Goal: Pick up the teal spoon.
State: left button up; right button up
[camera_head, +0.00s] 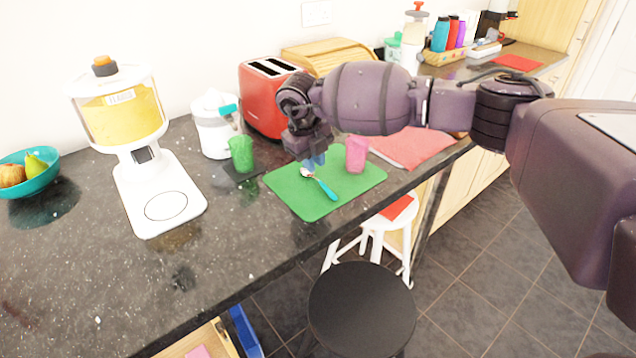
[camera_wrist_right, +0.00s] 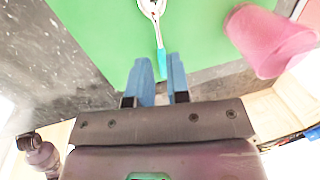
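The teal spoon (camera_head: 327,189) lies on the green mat (camera_head: 286,196), its metal bowl toward the back and its teal handle toward the front right. My right gripper (camera_head: 314,163) points down over the mat near the spoon's bowl. In the right wrist view, the spoon (camera_wrist_right: 161,62) has its handle end in line with the gap between the blue fingertips (camera_wrist_right: 162,75). The fingers are apart with nothing clamped between them; I cannot tell their exact height above the mat. My left gripper is not in view.
A pink cup (camera_head: 357,154) stands on the mat just right of my right gripper. A green cup (camera_head: 241,154) stands on a dark coaster to the left. A red toaster (camera_head: 262,98) is behind, and a juice dispenser (camera_head: 150,185) is farther left. The counter's front left is clear.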

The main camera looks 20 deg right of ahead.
aim_at(316, 178)
jog(key=shift+w+d+f+b, duration=0.1)
jog(key=shift+f, duration=0.75)
jog(key=shift+w+d+f+b, duration=0.1)
jog(key=shift+w+d+f, duration=0.05)
jog(key=shift+f, duration=0.7)
jog(key=shift+w+d+f+b, duration=0.1)
jog(key=shift+f, duration=0.75)
jog(key=shift+c, duration=0.5)
grip_shut()
